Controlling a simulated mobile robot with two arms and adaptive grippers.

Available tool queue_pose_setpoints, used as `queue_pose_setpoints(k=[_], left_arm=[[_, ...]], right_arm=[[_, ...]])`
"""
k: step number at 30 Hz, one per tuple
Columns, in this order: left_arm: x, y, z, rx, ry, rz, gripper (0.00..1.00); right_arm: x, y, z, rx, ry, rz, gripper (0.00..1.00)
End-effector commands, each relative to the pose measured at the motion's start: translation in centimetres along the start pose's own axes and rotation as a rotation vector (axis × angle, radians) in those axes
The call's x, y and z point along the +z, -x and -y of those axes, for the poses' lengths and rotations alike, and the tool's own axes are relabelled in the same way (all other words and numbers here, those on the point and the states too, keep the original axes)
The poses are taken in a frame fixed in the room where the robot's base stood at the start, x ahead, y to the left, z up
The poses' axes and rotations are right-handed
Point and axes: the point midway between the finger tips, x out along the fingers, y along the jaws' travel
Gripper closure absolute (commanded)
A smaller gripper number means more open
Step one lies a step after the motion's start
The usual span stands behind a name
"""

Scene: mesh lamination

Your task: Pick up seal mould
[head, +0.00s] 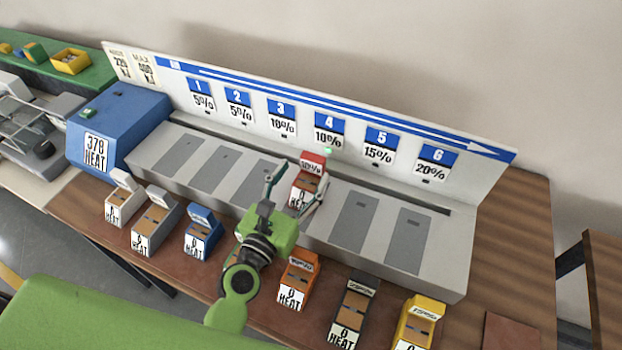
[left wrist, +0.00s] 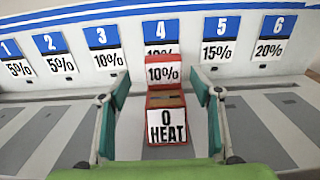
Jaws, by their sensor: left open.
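A red block-shaped mould (head: 313,158) marked "10%" and "0 HEAT" stands upright at slot 4 of the grey machine bed (head: 262,221). My left gripper (head: 304,172) is open, with one finger on each side of the red mould. In the left wrist view the red mould (left wrist: 165,98) stands between the two fingers, with a visible gap on both sides. Its label faces me. No mould in view carries a readable "seal" name. My right gripper is not in view.
White (head: 122,207), grey (head: 157,218), blue (head: 203,232), orange (head: 299,277), dark grey (head: 352,310) and yellow (head: 420,322) moulds line the brown table's front. A numbered back panel (head: 300,97) rises behind the bed. A blue heat box (head: 120,115) stands left. Slots 5 and 6 are empty.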

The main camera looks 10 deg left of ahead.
Motion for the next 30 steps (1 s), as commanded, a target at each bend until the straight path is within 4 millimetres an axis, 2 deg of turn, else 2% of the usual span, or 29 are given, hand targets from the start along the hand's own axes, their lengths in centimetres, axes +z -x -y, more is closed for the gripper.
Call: queue_pose_setpoints(k=[4, 13, 22, 23, 27, 29, 30], left_arm=[[0.1, -0.9, 0.1, -0.001, -0.001, 0.0, 0.42], [0.1, -4.9, 0.5, -0.001, -0.003, 0.0, 0.42], [-0.1, -5.5, 0.5, -0.001, -0.001, -0.001, 0.42], [-0.1, -5.5, 0.5, -0.001, -0.002, -0.001, 0.44], [-0.1, -5.5, 0.5, -0.001, -0.002, -0.001, 0.81], [-0.1, -5.5, 0.5, -0.001, -0.002, -0.001, 0.96], [-0.1, -5.5, 0.5, -0.001, -0.002, -0.001, 1.0]], right_arm=[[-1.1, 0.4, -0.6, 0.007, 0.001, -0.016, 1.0], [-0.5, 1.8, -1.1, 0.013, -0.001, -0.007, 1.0], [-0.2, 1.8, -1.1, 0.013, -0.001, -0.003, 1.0], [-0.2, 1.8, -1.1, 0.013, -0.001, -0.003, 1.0], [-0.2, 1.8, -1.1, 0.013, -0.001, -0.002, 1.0], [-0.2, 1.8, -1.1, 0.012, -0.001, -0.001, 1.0], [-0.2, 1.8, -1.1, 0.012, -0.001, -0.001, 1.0]])
